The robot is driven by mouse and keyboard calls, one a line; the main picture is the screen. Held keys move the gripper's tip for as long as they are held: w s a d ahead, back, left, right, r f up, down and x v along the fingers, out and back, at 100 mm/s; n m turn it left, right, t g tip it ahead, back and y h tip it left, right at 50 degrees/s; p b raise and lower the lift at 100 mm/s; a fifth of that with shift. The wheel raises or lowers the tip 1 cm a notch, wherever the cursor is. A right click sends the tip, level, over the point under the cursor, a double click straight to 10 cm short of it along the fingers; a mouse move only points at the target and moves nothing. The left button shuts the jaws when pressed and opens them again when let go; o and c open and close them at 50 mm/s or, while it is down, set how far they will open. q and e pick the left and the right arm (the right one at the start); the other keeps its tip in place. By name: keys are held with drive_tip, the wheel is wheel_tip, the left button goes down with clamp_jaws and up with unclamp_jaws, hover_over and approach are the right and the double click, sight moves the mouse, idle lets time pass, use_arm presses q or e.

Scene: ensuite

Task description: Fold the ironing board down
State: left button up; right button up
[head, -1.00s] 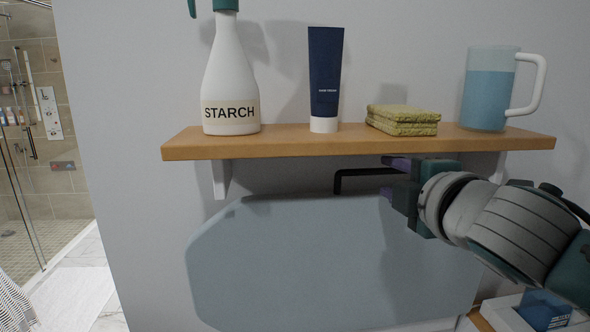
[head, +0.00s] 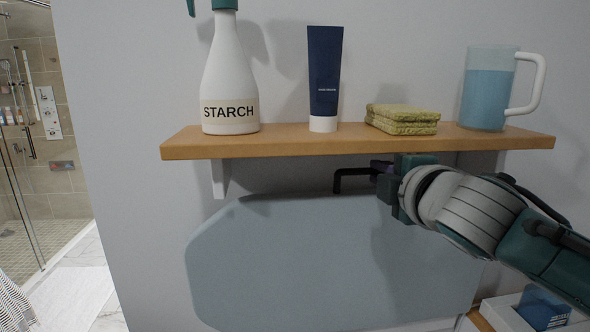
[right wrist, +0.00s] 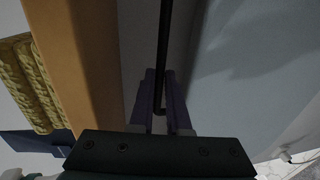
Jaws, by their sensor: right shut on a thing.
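The grey-blue ironing board (head: 310,265) stands upright, its broad face toward me, close to the wall below the shelf. A black bent bar handle (head: 350,172) sits just above the board's top edge, under the shelf. My right gripper (head: 380,171) has come in from the right and is shut on this handle. In the right wrist view, the purple fingers (right wrist: 161,82) lie on either side of the black bar (right wrist: 164,45), with the board (right wrist: 250,70) to the right. The board's lower edge is partly cut off. My left gripper is not in view.
A wooden shelf (head: 300,146) runs closely above the handle and my right gripper. A white box (head: 510,315) sits at lower right.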

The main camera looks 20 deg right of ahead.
clamp_jaws()
idle(0.7)
